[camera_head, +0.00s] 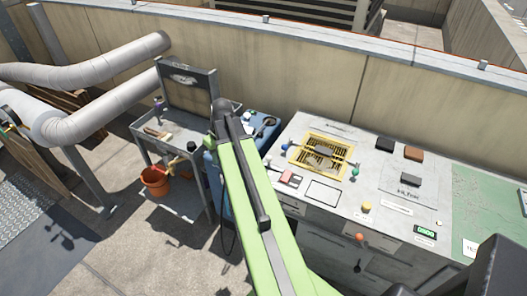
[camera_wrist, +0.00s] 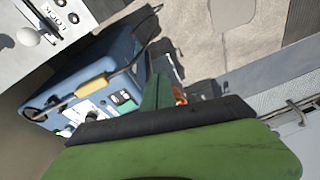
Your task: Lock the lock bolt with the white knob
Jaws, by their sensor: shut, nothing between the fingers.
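A white rounded knob (camera_wrist: 28,37) shows at the upper left of the wrist view. In the head view I cannot pick out the white knob for sure; my green arm crosses the left part of the pale workbench (camera_head: 393,205).
A blue machine (camera_wrist: 108,72) with a yellow-sleeved handle (camera_wrist: 91,87) stands beside the pale panel. The bench holds a yellow-framed grate (camera_head: 322,151), coloured knobs and dark blocks. A grey cart (camera_head: 195,128) and an orange bucket (camera_head: 155,180) stand left. The floor at lower left is mostly clear.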

